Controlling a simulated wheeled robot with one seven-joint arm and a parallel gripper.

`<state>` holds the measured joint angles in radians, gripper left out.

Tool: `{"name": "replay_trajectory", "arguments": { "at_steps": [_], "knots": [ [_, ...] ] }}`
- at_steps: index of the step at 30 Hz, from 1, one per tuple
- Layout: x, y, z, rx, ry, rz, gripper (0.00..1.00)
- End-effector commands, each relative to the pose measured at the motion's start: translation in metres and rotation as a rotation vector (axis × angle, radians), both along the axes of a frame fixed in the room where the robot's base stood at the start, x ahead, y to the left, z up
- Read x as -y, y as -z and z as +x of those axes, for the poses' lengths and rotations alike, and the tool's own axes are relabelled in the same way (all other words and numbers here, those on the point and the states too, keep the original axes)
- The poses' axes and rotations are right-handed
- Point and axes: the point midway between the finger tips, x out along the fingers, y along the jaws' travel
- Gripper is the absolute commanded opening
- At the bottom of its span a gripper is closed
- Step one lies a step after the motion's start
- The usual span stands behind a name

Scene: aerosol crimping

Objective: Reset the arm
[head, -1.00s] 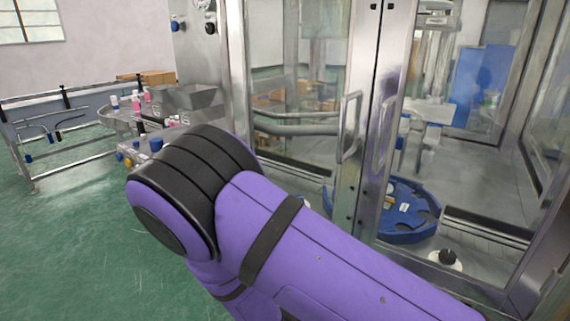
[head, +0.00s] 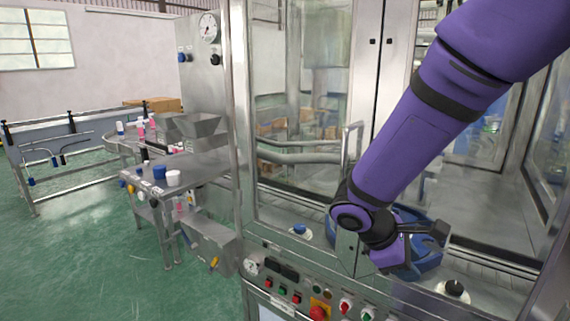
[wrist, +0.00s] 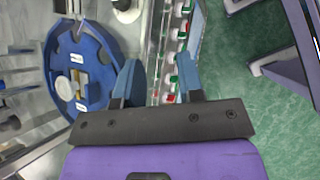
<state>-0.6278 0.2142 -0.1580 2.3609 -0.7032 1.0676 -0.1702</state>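My arm (head: 430,120) comes down from the upper right in the head view. My gripper (head: 440,235) hangs in front of the machine's doors, above the control panel. In the wrist view, my gripper (wrist: 158,62) has its two blue-grey fingers spread apart with nothing between them. The fingers point towards the panel edge and buttons, and I see no contact with them. My wrist and gripper partly hide the blue rotary plate in the head view.
The blue rotary plate (wrist: 92,48) holds a white round part and a yellow part. The control panel (head: 290,290) has coloured buttons. A metal side table (head: 200,170) with blue and white pieces stands left. Green floor (head: 90,250) is clear at front left.

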Motion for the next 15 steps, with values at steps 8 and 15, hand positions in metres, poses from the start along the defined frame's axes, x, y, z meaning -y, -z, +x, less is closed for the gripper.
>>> {"name": "replay_trajectory", "arguments": {
  "at_steps": [8,15],
  "knots": [
    [0.031,-0.053,-0.029,0.170,0.269,0.238,0.35],
    [0.049,-0.093,-0.060,0.328,0.480,0.427,0.35]
  ]
}}
